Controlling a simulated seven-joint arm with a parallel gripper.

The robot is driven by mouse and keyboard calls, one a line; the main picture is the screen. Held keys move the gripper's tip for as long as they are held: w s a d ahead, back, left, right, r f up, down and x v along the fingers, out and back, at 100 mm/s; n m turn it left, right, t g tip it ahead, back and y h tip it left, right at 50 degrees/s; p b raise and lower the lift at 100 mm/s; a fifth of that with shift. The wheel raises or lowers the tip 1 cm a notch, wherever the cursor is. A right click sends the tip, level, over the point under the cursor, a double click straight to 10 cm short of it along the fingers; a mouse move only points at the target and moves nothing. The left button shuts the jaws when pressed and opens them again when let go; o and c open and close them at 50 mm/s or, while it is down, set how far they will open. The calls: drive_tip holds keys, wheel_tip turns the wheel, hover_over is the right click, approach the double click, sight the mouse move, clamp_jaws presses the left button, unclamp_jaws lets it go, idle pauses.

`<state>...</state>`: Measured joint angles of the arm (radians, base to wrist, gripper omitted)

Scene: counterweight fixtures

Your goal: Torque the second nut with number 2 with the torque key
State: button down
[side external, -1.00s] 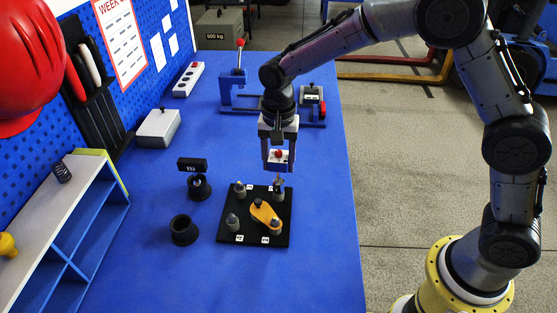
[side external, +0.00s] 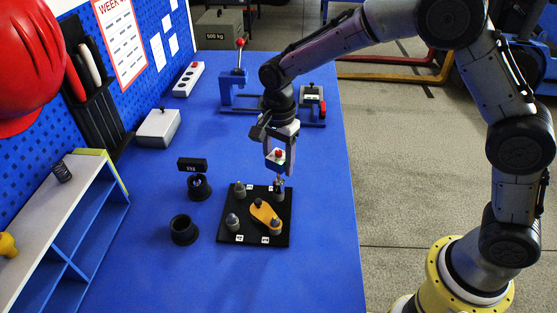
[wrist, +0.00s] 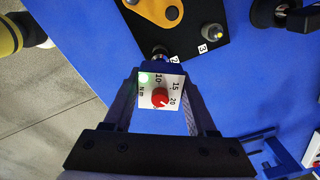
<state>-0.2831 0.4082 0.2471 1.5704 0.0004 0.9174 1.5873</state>
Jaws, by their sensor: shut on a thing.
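My gripper (side external: 280,163) is shut on the torque key (side external: 277,154), a white block with a red knob. In the wrist view the key's face (wrist: 160,92) shows a scale marked 10, 15, 20 and Nm, with a green light at its upper left corner. The key stands about upright over the far right nut (side external: 279,195) on the black plate (side external: 255,238). Its lower end appears to meet that nut; the exact contact is hard to see. The label 2 (wrist: 174,60) beside it is partly covered by the key.
The plate also carries a yellow-orange arm (side external: 264,214) and several other posts, including one by the label 3 (wrist: 203,48). Two black round holders (side external: 184,230) stand left of the plate, one holding a black-handled tool (side external: 192,165). A blue fixture (side external: 240,92) stands behind. The table's right side is clear.

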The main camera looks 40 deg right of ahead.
sight(278, 152)
drive_tip(key=shift+r, duration=2.05)
drive_tip(key=shift+r, duration=1.5)
